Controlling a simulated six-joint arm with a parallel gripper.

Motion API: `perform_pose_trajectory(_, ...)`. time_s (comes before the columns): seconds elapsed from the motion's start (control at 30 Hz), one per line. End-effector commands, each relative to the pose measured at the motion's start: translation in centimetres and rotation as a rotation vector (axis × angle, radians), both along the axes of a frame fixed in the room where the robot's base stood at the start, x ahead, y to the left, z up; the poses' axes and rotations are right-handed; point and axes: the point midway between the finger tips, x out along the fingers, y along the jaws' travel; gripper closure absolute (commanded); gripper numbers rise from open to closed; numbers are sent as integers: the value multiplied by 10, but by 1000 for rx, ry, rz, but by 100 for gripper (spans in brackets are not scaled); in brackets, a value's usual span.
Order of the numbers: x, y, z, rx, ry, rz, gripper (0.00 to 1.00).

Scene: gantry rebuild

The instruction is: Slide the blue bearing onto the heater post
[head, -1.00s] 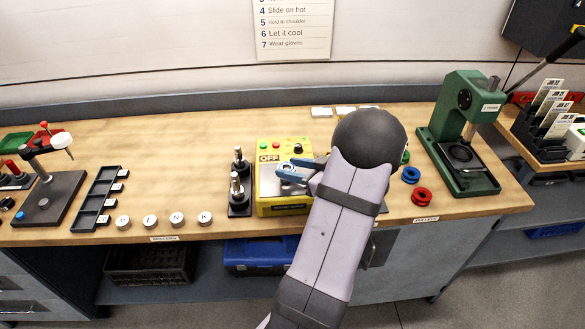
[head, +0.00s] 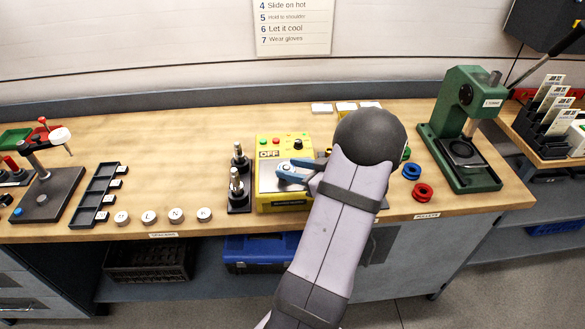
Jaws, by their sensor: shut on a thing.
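The heater (head: 267,205) is a yellow box marked OFF, with a green and a red button on its top, at the middle front of the bench in the head view. My gripper (head: 290,171) is low over the heater's top, reaching in from the right. It is shut on a blue thing, which I take for the blue bearing; its outline blends with the blue-grey jaws. I cannot make out the heater post, nor whether the bearing is around it or apart from it. My forearm and wrist hide the bench right of the heater.
Two upright metal shafts (head: 238,178) on a dark base stand close left of the heater. Blue (head: 412,172) and red (head: 422,191) pulleys lie to the right, before a green press (head: 465,125). A slotted black rack (head: 97,205) and white lettered discs (head: 148,217) are left.

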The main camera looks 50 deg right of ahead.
Motion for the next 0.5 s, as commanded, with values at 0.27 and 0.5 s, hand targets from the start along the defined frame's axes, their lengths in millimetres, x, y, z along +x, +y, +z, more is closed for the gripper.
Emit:
perform_pose_trajectory(0.27, 0, 0, 0, 0, -1, 0, 44)
perform_pose_trajectory(0.5, 0, 0, 0, 0, 0, 0, 39)
